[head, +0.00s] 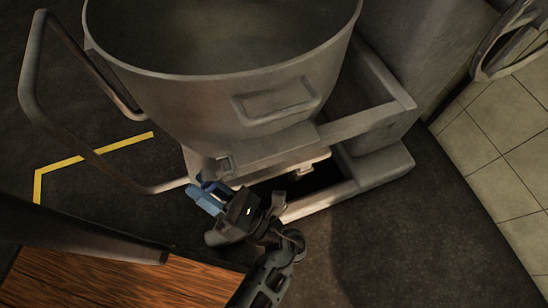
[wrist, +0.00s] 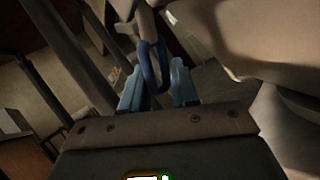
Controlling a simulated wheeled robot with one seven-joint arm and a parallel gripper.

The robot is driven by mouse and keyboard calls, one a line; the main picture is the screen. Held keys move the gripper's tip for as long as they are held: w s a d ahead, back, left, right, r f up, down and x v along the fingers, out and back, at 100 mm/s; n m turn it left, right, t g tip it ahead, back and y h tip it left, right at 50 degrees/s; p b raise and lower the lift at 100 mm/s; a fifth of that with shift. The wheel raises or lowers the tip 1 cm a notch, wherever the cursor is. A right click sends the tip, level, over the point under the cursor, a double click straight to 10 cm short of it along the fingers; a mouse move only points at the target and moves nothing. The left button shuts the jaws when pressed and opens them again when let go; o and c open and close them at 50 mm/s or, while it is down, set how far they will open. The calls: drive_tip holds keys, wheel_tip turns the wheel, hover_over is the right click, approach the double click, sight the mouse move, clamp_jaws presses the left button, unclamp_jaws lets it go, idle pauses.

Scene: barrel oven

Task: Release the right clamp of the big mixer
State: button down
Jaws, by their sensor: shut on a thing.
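The big mixer's metal bowl (head: 200,100) fills the upper middle of the head view, seated on its grey base frame (head: 385,165). At the lower left of the bowl is a clamp with a dark blue loop handle (head: 213,186). My gripper (head: 208,198) is at this handle, with its light blue fingers. In the wrist view the dark blue handle (wrist: 150,68) hangs between the two fingers of my gripper (wrist: 157,88), which are shut on it. The clamp's hook and catch are partly hidden, so I cannot tell whether it is latched.
A bent metal tube rail (head: 32,85) curves round the left of the bowl. A wooden surface (head: 110,280) lies at the lower left, near my arm. Dark floor (head: 430,240) is clear at the right, up to the pale tiles (head: 500,150).

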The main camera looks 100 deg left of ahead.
drive_tip(key=shift+w+a, duration=0.1)
drive_tip(key=c, duration=1)
unclamp_jaws()
drive_tip(key=v, duration=0.7)
drive_tip(key=shift+w+f, duration=0.2)
drive_tip(key=shift+w, duration=0.1)
